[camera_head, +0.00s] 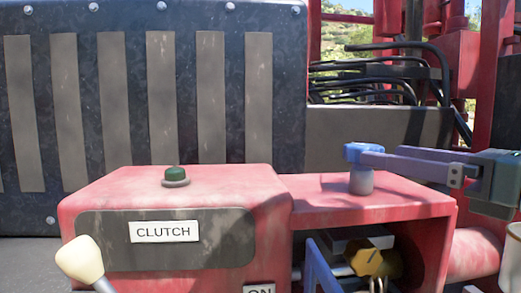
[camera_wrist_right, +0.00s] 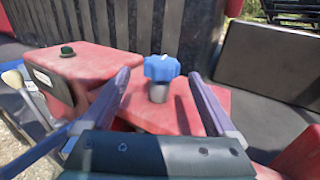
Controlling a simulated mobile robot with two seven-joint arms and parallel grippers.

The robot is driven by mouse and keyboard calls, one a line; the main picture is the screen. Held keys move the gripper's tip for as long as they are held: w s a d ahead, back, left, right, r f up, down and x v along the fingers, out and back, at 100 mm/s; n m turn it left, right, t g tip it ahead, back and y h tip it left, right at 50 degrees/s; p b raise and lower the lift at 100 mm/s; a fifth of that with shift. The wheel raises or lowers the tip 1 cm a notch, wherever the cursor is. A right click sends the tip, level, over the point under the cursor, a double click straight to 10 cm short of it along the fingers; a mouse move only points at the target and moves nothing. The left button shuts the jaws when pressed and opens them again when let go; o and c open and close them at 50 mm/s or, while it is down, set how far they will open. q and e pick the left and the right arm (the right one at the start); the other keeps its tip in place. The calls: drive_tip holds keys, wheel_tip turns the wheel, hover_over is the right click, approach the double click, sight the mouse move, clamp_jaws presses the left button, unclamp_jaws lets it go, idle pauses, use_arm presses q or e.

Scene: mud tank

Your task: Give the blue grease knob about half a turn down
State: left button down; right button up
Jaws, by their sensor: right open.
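The blue grease knob (camera_head: 352,150) sits on a short grey post on top of the red housing, right of the clutch box. It also shows in the right wrist view (camera_wrist_right: 161,67), lobed and upright. My right gripper (camera_head: 373,156) reaches in from the right at knob height. Its jaws are open, with one finger on each side of the knob in the right wrist view (camera_wrist_right: 160,75). I see gaps between the knob and both fingers there. In the head view the near finger partly overlaps the knob's right side. My left gripper is not in view.
A red box with a CLUTCH label (camera_head: 163,231) and a green button (camera_head: 175,174) stands left of the knob. A cream-tipped lever (camera_head: 80,259) is at front left. A yellow knob (camera_head: 366,262) sits in the recess below. A dark ribbed wall and black hoses (camera_head: 370,85) lie behind.

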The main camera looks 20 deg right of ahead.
sight(351, 147)
drive_tip(key=shift+w+r, duration=0.1)
drive_tip(key=shift+w, duration=0.3)
drive_tip(key=p+x, duration=0.2)
drive_tip(key=x, duration=0.5)
drive_tip(key=shift+w+p, duration=0.15)
drive_tip(key=shift+p, duration=0.25)
drive_tip(key=shift+w+a, duration=0.1)
drive_tip(key=shift+w, duration=0.45)
drive_tip(key=c, duration=1.4)
